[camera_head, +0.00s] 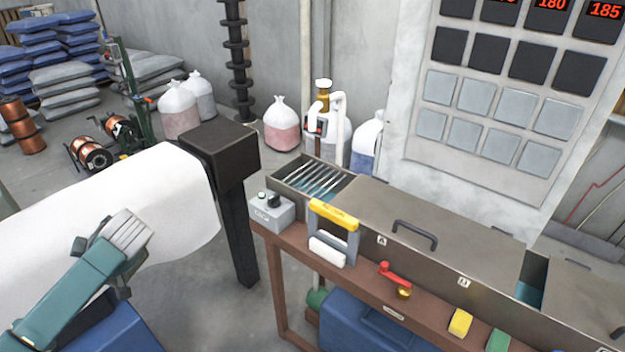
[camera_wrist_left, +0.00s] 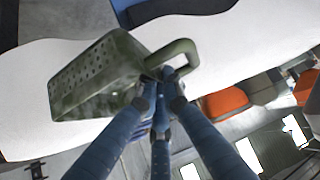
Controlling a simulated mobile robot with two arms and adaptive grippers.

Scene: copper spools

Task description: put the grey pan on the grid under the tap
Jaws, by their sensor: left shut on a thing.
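A dull grey-green pan (camera_wrist_left: 95,75) with rows of holes and a loop handle (camera_wrist_left: 172,56) is in the left wrist view. My left gripper (camera_wrist_left: 163,84) is shut on this handle, and the pan hangs off to its left, tilted in the picture. In the head view my left arm reaches over a white surface at lower left; I cannot make out the pan there. The slatted grid (camera_head: 318,182) lies at the left end of the metal bench. Behind and above it stands a tap with white pipes (camera_head: 340,118) and a brass top. My right gripper is not in view.
A dark post (camera_head: 235,220) with a block on top stands between my arm and the bench. A grey button box (camera_head: 271,212) and a yellow-topped handle (camera_head: 333,214) sit at the bench's front. A lidded trough (camera_head: 440,240) runs right from the grid.

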